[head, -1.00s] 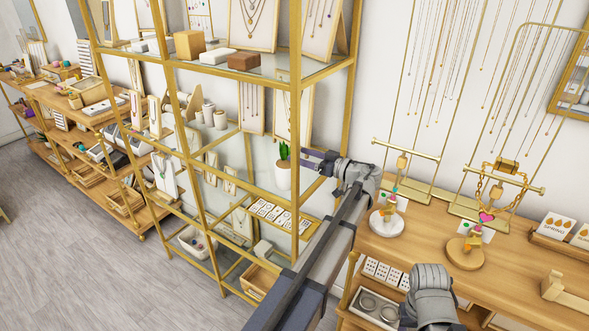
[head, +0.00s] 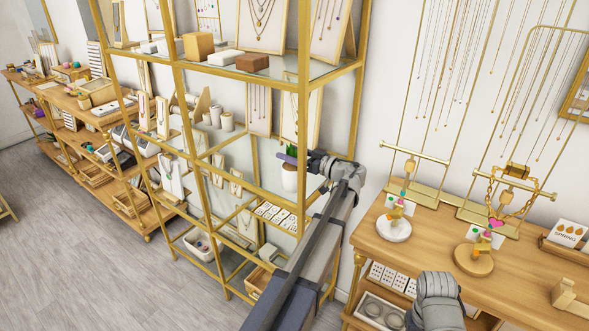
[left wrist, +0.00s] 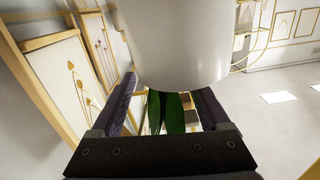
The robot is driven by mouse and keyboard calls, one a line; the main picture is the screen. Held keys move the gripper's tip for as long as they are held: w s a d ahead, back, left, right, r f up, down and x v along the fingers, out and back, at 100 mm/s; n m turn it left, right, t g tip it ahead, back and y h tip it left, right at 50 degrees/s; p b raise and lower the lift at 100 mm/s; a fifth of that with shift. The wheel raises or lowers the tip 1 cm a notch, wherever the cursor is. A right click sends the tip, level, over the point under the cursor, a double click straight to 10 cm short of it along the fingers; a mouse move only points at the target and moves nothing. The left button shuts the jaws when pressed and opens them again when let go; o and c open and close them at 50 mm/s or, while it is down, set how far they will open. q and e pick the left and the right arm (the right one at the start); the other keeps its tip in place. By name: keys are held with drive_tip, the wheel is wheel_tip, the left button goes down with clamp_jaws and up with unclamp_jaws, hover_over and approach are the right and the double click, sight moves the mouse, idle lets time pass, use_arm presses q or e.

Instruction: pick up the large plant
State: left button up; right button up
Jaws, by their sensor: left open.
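The plant (head: 289,176) stands in a white pot on a glass shelf of the gold-framed rack, its green leaves partly hidden by my left gripper (head: 287,159). The gripper reaches in from the right at the height of the leaves and the pot's top. In the left wrist view, the white pot (left wrist: 178,45) fills the upper middle and the green leaves (left wrist: 168,112) show between the two open fingers (left wrist: 168,95). Whether the fingers touch the plant cannot be told. My right gripper's fingers are not visible.
Rack posts (head: 303,140) stand close around the plant. A card tray (head: 276,214) lies on the lower shelf in front. Necklace stands (head: 259,110) are behind. A wooden table (head: 420,236) with jewelry displays is at right. The grey floor (head: 80,240) at left is clear.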

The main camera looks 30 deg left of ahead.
use_arm(q)
drive_tip(key=shift+w+a, duration=0.1)
drive_tip(key=shift+a, duration=0.6)
clamp_jaws()
idle(0.3)
